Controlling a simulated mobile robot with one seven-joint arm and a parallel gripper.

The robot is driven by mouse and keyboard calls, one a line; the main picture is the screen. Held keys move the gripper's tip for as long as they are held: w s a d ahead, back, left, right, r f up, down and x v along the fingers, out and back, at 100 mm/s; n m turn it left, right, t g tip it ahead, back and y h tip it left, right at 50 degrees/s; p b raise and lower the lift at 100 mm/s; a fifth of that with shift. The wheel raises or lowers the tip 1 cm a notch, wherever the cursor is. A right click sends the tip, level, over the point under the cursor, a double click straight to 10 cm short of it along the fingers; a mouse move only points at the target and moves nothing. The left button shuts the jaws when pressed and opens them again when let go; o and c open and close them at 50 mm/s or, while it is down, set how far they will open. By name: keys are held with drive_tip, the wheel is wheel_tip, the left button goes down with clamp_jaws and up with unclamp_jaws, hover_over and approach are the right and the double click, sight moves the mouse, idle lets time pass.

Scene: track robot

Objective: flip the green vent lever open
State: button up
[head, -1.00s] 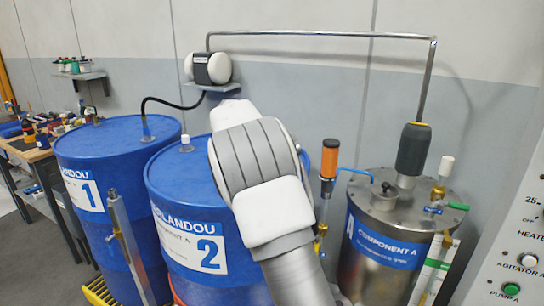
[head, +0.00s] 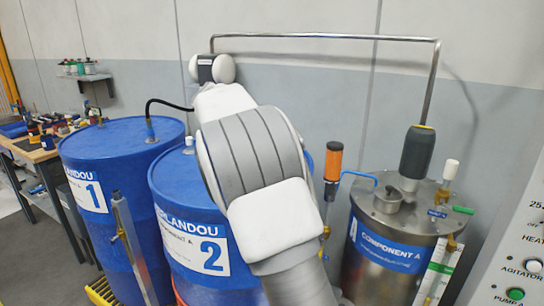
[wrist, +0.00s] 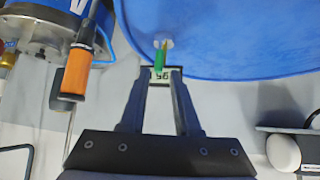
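A small upright green lever-like piece (wrist: 159,60) with a yellowish tip shows in the wrist view, against the rim of a blue drum. A small marked plate (wrist: 161,75) is just below it in the picture. My gripper (wrist: 161,72) has its two fingers apart, with the plate between the tips and the green piece just past them. I cannot tell whether either finger touches it. In the head view my arm hides the gripper and this piece. Another green handle (head: 463,210) sits on the steel tank's right side.
Blue drum 2 (head: 168,190) stands close beside my arm, with drum 1 (head: 120,150) to its left. An orange-topped cylinder (head: 333,160) and the steel tank (head: 390,275) are to the right. A metal pipe (head: 325,36) runs overhead.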

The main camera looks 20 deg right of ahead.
drive_tip(key=v, duration=1)
drive_tip(key=shift+d+p, duration=0.1)
drive_tip(key=shift+p, duration=0.2)
drive_tip(key=s+d+r+n+y+p, duration=0.1)
drive_tip(key=s+d+n+y, duration=0.15)
drive_tip(key=s, duration=0.65)
drive_tip(key=s+d+n+y+p, duration=0.1)
drive_tip(key=s+n+y+p, duration=0.15)
drive_tip(key=s, duration=0.55)
drive_tip(key=s+a+f+n+y, duration=0.1)
drive_tip(key=s+f+n, duration=0.2)
drive_tip(key=s, duration=0.7)
drive_tip(key=s+a+f+n+y+p, duration=0.1)
drive_tip(key=s+a+f+n, duration=0.1)
drive_tip(key=s, duration=0.8)
drive_tip(key=shift+s+a+f+n+t+y, duration=0.25)
drive_tip(key=shift+f+n, duration=0.35)
drive_tip(key=shift+f, duration=0.3)
drive_tip(key=shift+w+a, duration=0.1)
drive_tip(key=shift+a, duration=0.05)
